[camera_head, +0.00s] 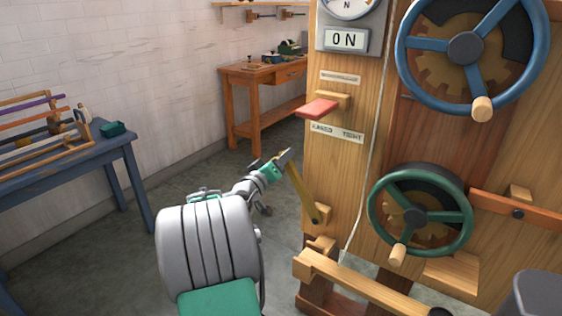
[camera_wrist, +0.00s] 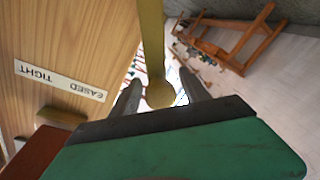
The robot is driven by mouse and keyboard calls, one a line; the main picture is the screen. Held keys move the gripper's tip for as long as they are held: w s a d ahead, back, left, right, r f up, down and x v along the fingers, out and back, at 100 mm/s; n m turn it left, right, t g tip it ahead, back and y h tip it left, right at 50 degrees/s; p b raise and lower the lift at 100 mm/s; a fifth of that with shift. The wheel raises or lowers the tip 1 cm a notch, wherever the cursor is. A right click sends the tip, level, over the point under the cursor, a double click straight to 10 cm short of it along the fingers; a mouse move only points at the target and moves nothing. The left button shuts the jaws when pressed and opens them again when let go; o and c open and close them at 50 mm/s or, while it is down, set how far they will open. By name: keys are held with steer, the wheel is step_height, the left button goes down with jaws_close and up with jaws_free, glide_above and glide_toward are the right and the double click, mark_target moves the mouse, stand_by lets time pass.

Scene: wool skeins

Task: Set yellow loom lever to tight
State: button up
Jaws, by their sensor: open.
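The yellow lever (camera_head: 302,192) is a flat bar on the left edge of the wooden loom panel. It pivots near its lower end and leans up and to the left, on the EASED side. The label (camera_head: 337,132) above reads EASED at left and TIGHT at right. My gripper (camera_head: 281,160) is at the lever's upper end. In the wrist view, the lever (camera_wrist: 151,40) runs down between the open fingers of my gripper (camera_wrist: 160,88), its rounded end lying between them. I cannot tell whether either finger touches it.
A red paddle (camera_head: 318,109) juts out above the label. A blue handwheel (camera_head: 465,48) and a green handwheel (camera_head: 418,213) are on the panel to the right. A wooden beam (camera_head: 360,285) sticks out below. A blue table (camera_head: 80,150) stands left; open floor lies between.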

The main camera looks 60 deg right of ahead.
steer(key=shift+d, duration=0.55)
jaws_close()
steer(key=shift+a, duration=0.1)
steer(key=shift+w+f, duration=0.1)
stand_by(0.8)
